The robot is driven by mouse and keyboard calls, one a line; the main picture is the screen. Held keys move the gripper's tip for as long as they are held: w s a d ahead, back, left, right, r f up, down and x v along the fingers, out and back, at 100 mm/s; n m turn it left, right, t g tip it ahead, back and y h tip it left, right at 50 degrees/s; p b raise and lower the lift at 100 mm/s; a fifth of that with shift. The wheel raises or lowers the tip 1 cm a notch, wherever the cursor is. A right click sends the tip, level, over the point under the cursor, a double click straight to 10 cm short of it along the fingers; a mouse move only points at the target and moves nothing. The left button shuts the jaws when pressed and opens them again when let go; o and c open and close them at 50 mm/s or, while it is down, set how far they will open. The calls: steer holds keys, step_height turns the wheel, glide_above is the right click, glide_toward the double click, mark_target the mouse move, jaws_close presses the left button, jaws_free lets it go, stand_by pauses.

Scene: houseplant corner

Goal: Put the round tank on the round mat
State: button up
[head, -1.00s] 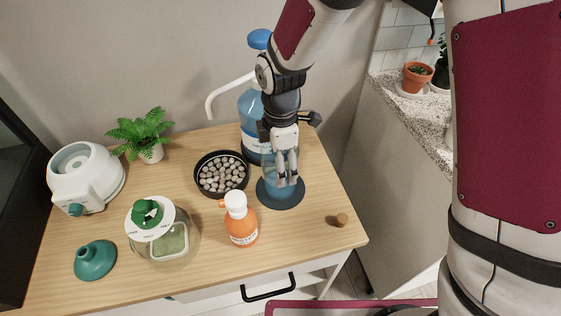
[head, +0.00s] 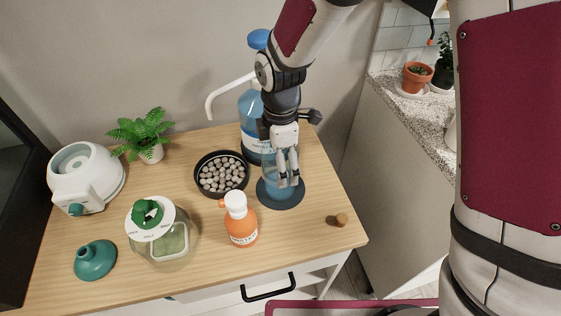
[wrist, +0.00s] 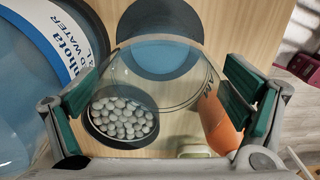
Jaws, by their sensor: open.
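The round tank (wrist: 150,90) is clear, faintly blue and see-through. It shows between my fingers in the wrist view and, partly hidden by them, over the mat in the head view (head: 270,180). The round mat (head: 290,203) is a dark blue-grey disc near the right end of the table; its lighter blue middle shows through the tank in the wrist view. The tank is over the mat; I cannot tell whether its base rests fully on it. My gripper (head: 289,184) is open, its green-padded fingers on either side of the tank (wrist: 163,92).
A large blue water bottle (head: 250,110) with a pump stands behind the mat. A black dish of pebbles (head: 221,174) is left, an orange bottle (head: 241,225) front-left. A small cork (head: 341,219) lies front-right. A green-lidded jar (head: 165,240), funnel (head: 95,260), plant (head: 146,132) and white appliance (head: 85,178) are further left.

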step_height(320, 180, up, 11)
steer(key=shift+p, duration=0.3)
steer(key=shift+r, duration=0.1)
steer(key=s+d+r+m+t, duration=0.1)
steer(key=s+d+r+m, duration=0.35)
steer(key=d+r, duration=0.2)
steer(key=s+d+r+m+t, duration=0.1)
steer(key=s+d+r+m, duration=0.1)
steer(key=s+d+m, duration=0.5)
steer(key=s+d+r+m+t, duration=0.1)
steer(key=s+d+r+m, duration=0.1)
steer(key=s+d+m, duration=0.4)
steer(key=s+m, duration=0.4)
steer(key=s, duration=0.1)
steer(key=shift+d, duration=0.4)
steer(key=shift+t, duration=0.6)
step_height(320, 180, up, 6)
steer(key=p, duration=0.4)
steer(key=shift+w+f, duration=0.1)
steer(key=shift+f, duration=0.05)
